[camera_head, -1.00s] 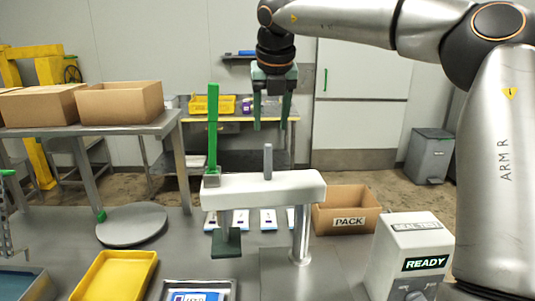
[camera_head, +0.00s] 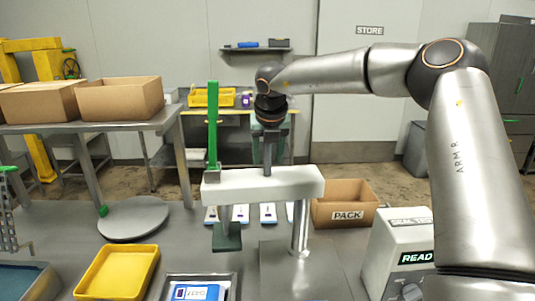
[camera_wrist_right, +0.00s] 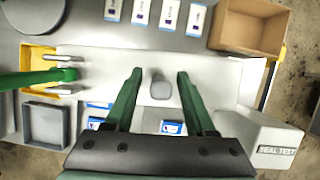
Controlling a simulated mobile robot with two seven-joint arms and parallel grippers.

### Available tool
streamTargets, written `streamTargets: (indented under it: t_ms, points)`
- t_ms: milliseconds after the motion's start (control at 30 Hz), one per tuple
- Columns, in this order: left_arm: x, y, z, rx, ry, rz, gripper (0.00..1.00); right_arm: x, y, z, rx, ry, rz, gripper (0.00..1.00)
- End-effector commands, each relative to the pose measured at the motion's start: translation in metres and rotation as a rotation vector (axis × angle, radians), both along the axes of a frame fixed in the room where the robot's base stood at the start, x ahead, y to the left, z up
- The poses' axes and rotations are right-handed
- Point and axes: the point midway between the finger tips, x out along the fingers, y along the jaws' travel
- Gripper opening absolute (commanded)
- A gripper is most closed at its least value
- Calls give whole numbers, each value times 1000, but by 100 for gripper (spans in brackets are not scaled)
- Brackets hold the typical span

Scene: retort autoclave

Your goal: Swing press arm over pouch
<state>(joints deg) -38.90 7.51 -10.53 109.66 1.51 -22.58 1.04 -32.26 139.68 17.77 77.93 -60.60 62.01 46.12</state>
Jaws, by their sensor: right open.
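The press arm (camera_head: 255,186) is a thick white beam on a silver post (camera_head: 301,230). A green upright handle (camera_head: 213,125) stands at its left end, and a dark green pad (camera_head: 227,237) hangs below that end. A grey peg (camera_head: 267,158) rises from the beam's top. A blue-and-white pouch (camera_head: 198,292) lies in a grey tray at the bottom edge, nearer than the pad. My right gripper (camera_wrist_right: 159,76) is open, its green fingers on either side of the peg (camera_wrist_right: 160,88), with gaps visible. My left gripper is not in view.
A seal tester (camera_head: 395,255) stands right of the post, with a PACK box (camera_head: 345,205) behind it. Several pouches (camera_head: 268,212) lie behind the beam. A yellow tray (camera_head: 117,272) and a round grey plate (camera_head: 133,219) are at left.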

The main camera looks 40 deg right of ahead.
Motion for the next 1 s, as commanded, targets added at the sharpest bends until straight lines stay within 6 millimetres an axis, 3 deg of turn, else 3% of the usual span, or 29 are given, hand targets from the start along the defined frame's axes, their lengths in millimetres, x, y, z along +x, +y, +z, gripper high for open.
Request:
streamTargets:
  t_ms: [167,667,1000]
  points:
    - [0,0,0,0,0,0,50,0,0,0,0,0,0,55]
    - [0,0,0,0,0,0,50,0,0,0,0,0,0,0]
    - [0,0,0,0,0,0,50,0,0,1,-1,-1,0,0]
